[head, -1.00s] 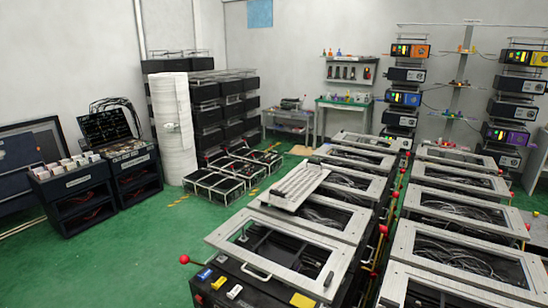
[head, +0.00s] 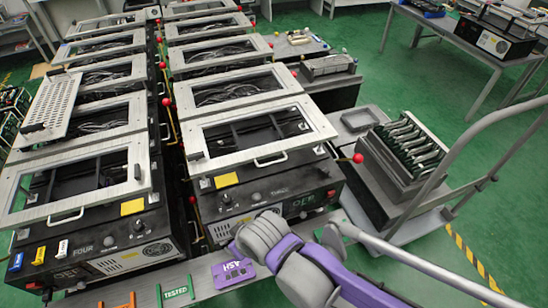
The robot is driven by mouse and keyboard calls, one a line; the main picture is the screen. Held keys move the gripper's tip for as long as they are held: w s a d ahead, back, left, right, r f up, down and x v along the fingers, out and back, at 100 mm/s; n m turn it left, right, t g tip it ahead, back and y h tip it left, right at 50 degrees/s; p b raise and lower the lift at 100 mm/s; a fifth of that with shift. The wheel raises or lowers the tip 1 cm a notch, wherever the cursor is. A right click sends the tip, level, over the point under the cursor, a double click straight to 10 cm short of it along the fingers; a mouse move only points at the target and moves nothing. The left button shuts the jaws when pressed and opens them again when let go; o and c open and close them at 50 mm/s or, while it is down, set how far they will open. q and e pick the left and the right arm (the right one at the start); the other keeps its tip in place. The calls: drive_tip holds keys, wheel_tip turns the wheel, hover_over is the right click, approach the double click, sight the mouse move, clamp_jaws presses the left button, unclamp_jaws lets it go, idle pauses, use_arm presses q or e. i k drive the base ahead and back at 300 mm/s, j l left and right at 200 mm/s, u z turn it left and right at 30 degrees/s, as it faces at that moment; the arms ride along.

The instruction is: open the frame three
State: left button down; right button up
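The fixture marked THREE (head: 262,203) is a black box in the middle of the head view. Its light metal frame (head: 205,165) lies flat over the top opening, with a handle at the front edge. A red-knobbed lever (head: 358,158) sticks out at its right side. A yellow label (head: 227,180) lies at its front left. A purple and grey arm part crosses the bottom of the view in front of the fixture. No gripper fingers show in the head view.
The fixture marked FOUR (head: 110,240) stands to the left, with several more framed fixtures behind. A rack of grey plates (head: 410,145) stands on a cart (head: 405,238) at the right. Green floor (head: 400,85) is open beyond. Tags (head: 178,292) lie at the front.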

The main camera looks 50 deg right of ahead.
sight(255, 147)
drive_tip(key=z, duration=1.5)
